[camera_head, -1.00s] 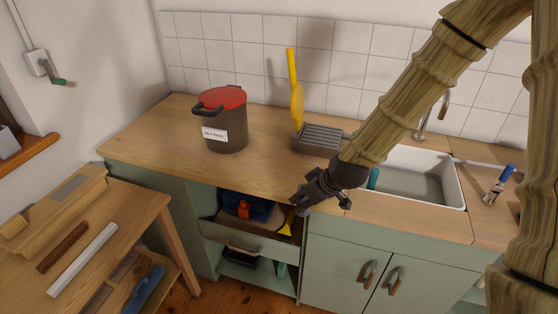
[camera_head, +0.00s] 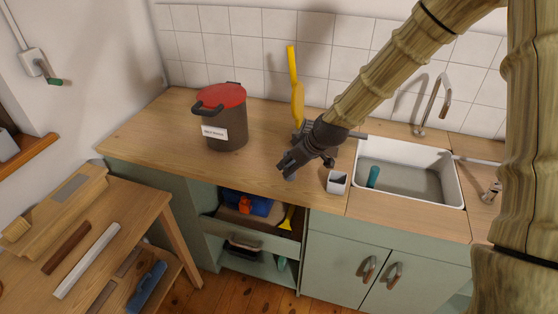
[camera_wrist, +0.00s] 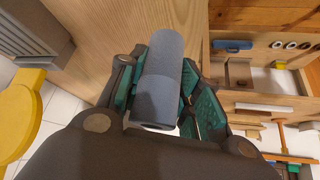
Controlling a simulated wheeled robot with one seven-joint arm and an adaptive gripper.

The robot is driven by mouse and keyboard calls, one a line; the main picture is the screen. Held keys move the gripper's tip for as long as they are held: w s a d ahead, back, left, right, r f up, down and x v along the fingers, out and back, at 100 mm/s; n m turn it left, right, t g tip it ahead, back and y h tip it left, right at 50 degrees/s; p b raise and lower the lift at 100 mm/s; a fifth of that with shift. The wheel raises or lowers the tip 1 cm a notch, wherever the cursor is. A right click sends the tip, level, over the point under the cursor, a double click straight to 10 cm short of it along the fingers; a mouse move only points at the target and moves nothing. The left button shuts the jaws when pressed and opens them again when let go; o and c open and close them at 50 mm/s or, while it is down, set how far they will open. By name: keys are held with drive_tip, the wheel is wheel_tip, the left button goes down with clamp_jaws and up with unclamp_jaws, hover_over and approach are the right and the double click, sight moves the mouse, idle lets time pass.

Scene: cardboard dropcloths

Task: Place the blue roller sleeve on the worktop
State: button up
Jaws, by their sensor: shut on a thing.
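The blue roller sleeve (camera_wrist: 163,75) is a dull blue-grey cylinder in the wrist view. It lies lengthwise between the green-padded fingers of my gripper (camera_wrist: 168,92), which are shut on it. In the head view my gripper (camera_head: 289,167) is over the front part of the wooden worktop (camera_head: 160,130), left of the sink. The sleeve is hard to make out there against the dark fingers. The worktop also shows in the wrist view (camera_wrist: 105,30), under the far end of the sleeve. I cannot tell whether the sleeve touches it.
A dark pot with a red lid (camera_head: 224,115) stands left of my gripper. A yellow tool (camera_head: 296,85) stands behind it. A small white cup (camera_head: 337,183) is close on the right, before the sink (camera_head: 410,185). The worktop's left part is clear. An open drawer (camera_head: 250,228) lies below.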

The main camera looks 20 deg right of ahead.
drive_tip(key=w, duration=0.1)
drive_tip(key=w+a+p, duration=0.1)
drive_tip(key=w, duration=0.1)
drive_tip(key=w+a, duration=0.1)
drive_tip(key=w, duration=0.1)
drive_tip(key=shift+w+f, duration=0.2)
drive_tip(key=shift+w+f+p, duration=0.15)
drive_tip(key=shift+f+p, duration=0.85)
drive_tip(key=shift+f, duration=0.85)
drive_tip(key=shift+f, duration=0.2)
drive_tip(key=o, duration=0.8)
drive_tip(key=shift+r, duration=0.1)
drive_tip(key=shift+r, duration=0.2)
drive_tip(key=shift+b+v, duration=1.75)
drive_tip(key=shift+v, duration=4.15)
drive_tip(key=shift+d, duration=0.1)
